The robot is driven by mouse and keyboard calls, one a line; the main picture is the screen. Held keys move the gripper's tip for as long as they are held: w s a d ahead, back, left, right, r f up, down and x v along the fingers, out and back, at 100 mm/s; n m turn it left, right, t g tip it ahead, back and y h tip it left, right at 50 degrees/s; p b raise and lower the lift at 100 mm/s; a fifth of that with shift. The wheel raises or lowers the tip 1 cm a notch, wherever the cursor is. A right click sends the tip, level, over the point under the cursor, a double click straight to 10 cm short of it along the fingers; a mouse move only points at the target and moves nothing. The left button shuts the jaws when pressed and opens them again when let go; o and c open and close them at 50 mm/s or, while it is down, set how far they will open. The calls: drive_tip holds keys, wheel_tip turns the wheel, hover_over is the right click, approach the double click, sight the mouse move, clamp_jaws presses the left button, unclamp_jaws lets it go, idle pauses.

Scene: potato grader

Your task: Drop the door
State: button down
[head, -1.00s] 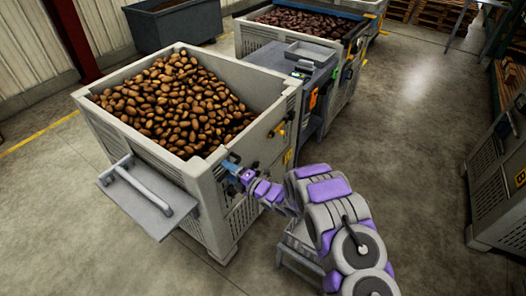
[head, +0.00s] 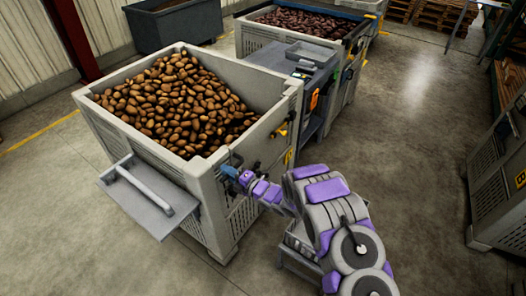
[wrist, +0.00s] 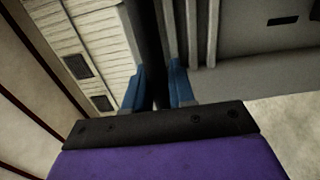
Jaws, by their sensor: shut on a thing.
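The grey potato bin (head: 262,130) stands left of centre, full of brown potatoes (head: 178,103). A flat grey panel (head: 150,205) with a pale bar handle (head: 143,188) juts out from its near left side; it looks like the door, but I cannot be sure. My gripper (head: 230,172) is at the bin's near right corner, away from that panel. In the wrist view its blue fingertips (wrist: 158,88) are closed around a dark upright bar (wrist: 151,40). A small dark fitting (head: 237,160) shows on the bin just above the gripper.
Orange and dark fittings (head: 283,128) are on the bin's right side. A grey machine (head: 312,80) and another filled bin (head: 310,22) stand behind. A grey crate (head: 500,170) is at the right edge. The floor between is clear.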

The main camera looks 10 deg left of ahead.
drive_tip(key=shift+w+d+f, duration=0.1)
drive_tip(key=shift+d, duration=0.05)
drive_tip(key=shift+d+f, duration=0.1)
drive_tip(key=shift+d, duration=0.05)
drive_tip(key=s+d+f+b, duration=0.2)
drive_tip(key=d, duration=0.4)
drive_tip(key=s+d+f+b, duration=0.2)
drive_tip(key=s+d, duration=0.1)
drive_tip(key=d, duration=0.3)
drive_tip(key=shift+f, duration=0.4)
idle(0.7)
